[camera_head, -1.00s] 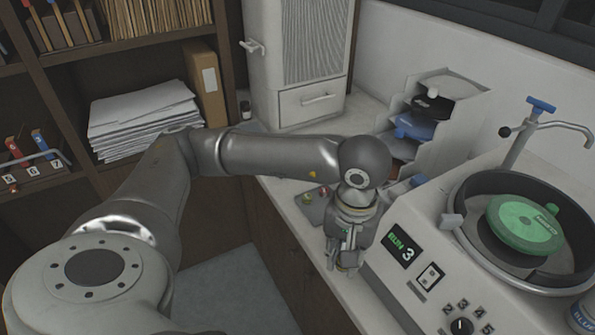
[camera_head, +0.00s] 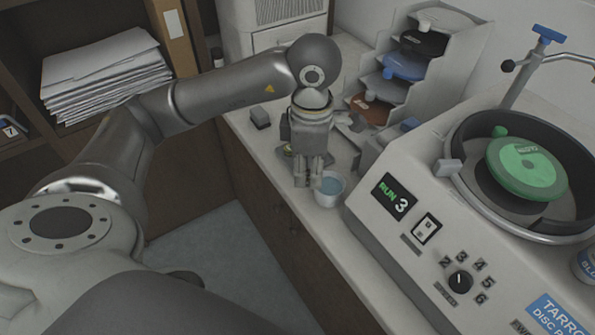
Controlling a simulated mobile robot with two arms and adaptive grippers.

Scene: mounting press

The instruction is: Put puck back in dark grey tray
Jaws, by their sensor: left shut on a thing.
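My left gripper (camera_head: 308,182) points down over the counter, just behind and left of a white cup with bluish liquid (camera_head: 329,190). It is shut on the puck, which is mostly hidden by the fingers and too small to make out. The dark grey tray (camera_head: 284,152) lies on the counter behind the gripper. The gripper and wrist cover most of the tray, and only a part at the left shows, with a small yellowish-green spot near it. My right gripper is not in view.
A polishing machine (camera_head: 395,235) with a green disc (camera_head: 525,168) in its bowl stands to the right. A stepped rack (camera_head: 440,60) of coloured discs stands behind. A small dark block (camera_head: 260,117) lies left of the wrist. The counter's front edge is close to the gripper.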

